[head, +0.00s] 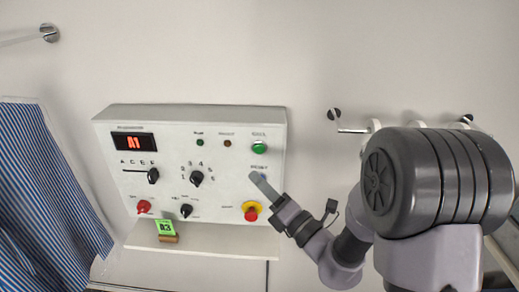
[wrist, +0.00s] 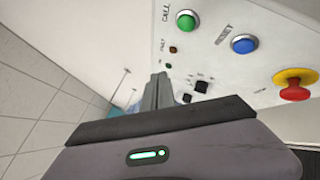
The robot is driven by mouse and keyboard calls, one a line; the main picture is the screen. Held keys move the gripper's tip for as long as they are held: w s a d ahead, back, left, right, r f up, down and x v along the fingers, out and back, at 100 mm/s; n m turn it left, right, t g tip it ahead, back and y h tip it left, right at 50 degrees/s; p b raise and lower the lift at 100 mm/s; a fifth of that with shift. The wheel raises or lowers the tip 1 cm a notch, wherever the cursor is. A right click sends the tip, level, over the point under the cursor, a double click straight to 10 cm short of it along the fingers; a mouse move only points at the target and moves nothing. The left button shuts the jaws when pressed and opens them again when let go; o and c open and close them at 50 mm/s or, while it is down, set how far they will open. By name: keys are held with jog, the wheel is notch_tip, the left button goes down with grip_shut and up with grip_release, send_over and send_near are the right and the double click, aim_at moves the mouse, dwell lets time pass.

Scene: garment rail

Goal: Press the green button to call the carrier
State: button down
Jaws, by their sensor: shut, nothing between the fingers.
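The green button (head: 259,147) is at the upper right of the white control panel (head: 225,125). In the wrist view the green button (wrist: 187,21) is marked CALL and shows uncovered. My gripper (head: 255,177) is shut and empty, its fingertips a little below the green button in the head view and apart from it. In the wrist view my gripper (wrist: 161,77) points up toward the panel, to the lower left of the button. How far the tips are from the panel face is hard to tell.
A blue RESET button (wrist: 244,44) and a red stop button on yellow (wrist: 293,87) sit near the green one. A green tag (head: 166,228) stands on the ledge. Striped cloth (head: 45,200) hangs left.

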aim_at(259, 148)
jog(key=w+p, duration=0.3)
jog(key=w, duration=0.5)
jog(key=shift+w+d, duration=0.15)
jog(key=shift+w, duration=0.2)
jog(key=shift+w, duration=0.1)
dwell(1.6)
jog(key=shift+w, duration=0.3)
